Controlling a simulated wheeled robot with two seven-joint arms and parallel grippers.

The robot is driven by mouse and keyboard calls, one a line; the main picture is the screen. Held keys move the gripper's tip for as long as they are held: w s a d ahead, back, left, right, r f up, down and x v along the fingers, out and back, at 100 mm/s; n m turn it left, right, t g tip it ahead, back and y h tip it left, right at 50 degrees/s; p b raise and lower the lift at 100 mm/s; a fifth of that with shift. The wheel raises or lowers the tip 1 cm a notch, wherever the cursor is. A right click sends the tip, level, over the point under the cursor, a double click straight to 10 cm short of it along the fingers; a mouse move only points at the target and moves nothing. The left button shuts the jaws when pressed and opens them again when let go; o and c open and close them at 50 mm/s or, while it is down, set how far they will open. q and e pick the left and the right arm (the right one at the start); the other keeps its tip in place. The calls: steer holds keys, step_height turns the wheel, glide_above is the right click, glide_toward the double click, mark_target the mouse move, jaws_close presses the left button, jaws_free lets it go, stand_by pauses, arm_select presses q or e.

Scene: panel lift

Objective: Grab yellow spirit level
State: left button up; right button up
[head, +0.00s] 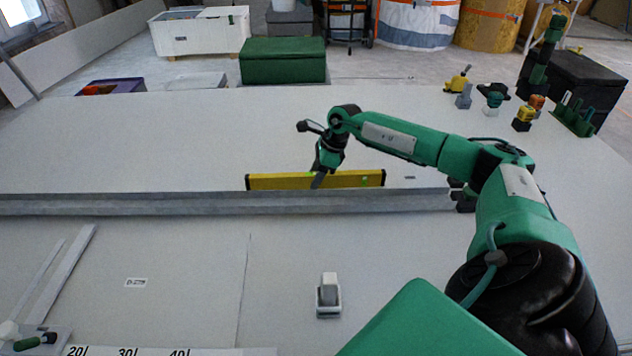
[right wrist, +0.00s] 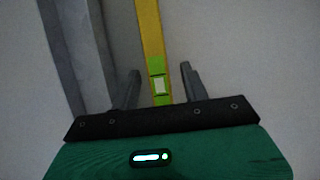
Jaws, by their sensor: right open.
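The yellow spirit level (head: 350,180) lies behind the long grey rail on the white panel surface in the head view. The rail hides its lower edge. My left gripper is not in view.
The long grey rail (head: 150,204) runs alongside the level, close to the left finger in the right wrist view. A small white-and-grey device (head: 328,297) stands on the near panel. Several tools stand at the back right, near a black box (head: 590,80). The panel left of the level is clear.

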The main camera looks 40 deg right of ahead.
jaws_close()
steer(key=shift+r, duration=0.1)
